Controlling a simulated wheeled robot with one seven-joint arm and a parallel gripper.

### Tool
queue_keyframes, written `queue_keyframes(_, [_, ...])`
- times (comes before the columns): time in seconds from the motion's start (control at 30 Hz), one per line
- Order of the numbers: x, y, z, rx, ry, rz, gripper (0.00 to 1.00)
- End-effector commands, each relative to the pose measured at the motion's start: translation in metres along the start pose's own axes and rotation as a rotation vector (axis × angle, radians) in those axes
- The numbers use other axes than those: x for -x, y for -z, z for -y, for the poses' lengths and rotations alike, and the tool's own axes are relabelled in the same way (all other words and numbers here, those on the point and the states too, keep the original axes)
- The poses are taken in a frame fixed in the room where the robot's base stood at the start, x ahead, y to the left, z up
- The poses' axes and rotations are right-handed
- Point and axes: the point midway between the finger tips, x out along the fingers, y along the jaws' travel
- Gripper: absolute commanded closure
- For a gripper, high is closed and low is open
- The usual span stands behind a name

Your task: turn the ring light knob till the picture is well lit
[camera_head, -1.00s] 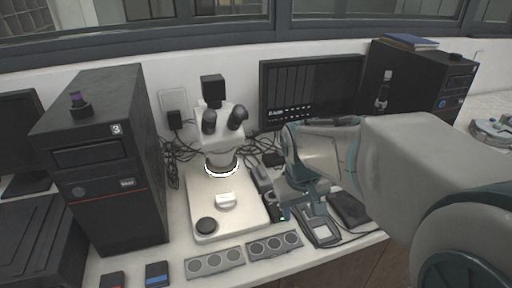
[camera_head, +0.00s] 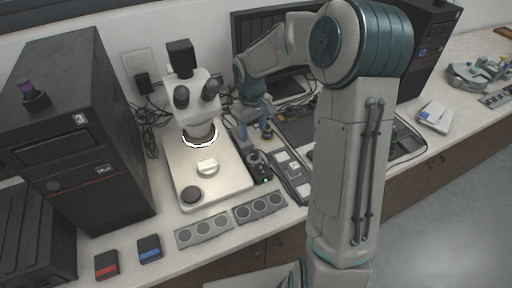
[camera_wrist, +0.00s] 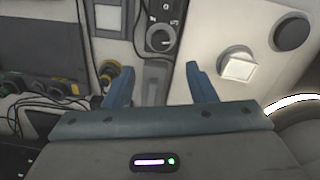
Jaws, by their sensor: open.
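The ring light controller is a small black box (camera_head: 259,167) right of the microscope base, with a round knob on top and a green light. In the wrist view its knob (camera_wrist: 161,38) is a dark dial with a pale pointer, ahead of my fingertips. My gripper (camera_head: 254,132) is above the bench just behind the box; in the wrist view its two blue fingers (camera_wrist: 160,70) are spread, nothing between them. The glowing ring light (camera_head: 199,138) is under the microscope head. The monitor (camera_head: 270,38) is partly hidden by my arm; its screen looks dark.
The white microscope base (camera_head: 222,179) is left of the box, bearing a pale block and black disc. A grey tray with round wells (camera_head: 260,207) lies in front. A handheld meter (camera_head: 291,176) lies close right. Cables and a yellow-and-black part (camera_wrist: 110,72) are near my gripper.

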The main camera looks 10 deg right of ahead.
Motion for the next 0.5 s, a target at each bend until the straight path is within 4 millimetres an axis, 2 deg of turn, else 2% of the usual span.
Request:
queue_keyframes(0.1, [-0.027,-0.001,0.003,0.004,0.005,0.006,0.49])
queue_keyframes(0.3, [-0.068,-0.001,0.001,0.000,0.003,0.004,0.49])
queue_keyframes(0.5, [-0.094,-0.001,0.000,-0.002,0.001,0.001,0.49])
